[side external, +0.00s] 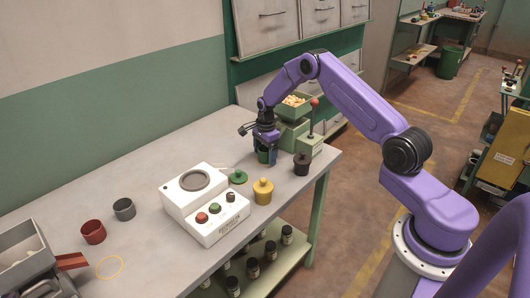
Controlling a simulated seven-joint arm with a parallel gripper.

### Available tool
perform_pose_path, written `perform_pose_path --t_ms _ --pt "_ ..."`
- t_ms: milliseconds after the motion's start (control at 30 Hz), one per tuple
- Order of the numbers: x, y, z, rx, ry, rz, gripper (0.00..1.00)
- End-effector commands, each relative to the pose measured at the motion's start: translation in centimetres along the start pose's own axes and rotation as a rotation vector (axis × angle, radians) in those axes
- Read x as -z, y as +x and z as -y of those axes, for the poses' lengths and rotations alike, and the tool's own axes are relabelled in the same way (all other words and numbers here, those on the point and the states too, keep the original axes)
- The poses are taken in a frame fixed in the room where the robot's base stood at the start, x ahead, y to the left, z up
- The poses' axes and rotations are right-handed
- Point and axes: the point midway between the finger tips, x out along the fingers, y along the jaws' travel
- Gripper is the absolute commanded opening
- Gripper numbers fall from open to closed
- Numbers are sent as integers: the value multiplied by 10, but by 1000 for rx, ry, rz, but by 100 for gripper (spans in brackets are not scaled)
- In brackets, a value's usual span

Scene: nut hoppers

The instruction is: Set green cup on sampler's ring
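The green cup (262,157) is at the back right of the table, in front of a green hopper. My gripper (266,157) points down over it, with dark fingers beside the cup. The fingers hide part of the cup, and I cannot tell whether they press on it or whether it is off the table. A thin yellow ring (110,268) is marked on the table at the front left, by a red chute (72,261). I cannot tell which is the sampler's ring.
A red cup (93,232) and a grey cup (124,209) stand at left. A green lid (238,177), yellow lidded jar (263,191) and black jar (301,164) stand near my gripper. The green hopper (293,133) is close behind. Bare table lies at back left.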

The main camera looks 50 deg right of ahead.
Motion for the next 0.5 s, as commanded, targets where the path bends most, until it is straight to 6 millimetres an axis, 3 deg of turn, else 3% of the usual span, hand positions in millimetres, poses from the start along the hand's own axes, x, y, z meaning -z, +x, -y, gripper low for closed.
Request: perform_pose_path --t_ms 267,500 --pt "0 -3 0 0 0 0 84" --pt "0 -36 1 4 0 0 84"
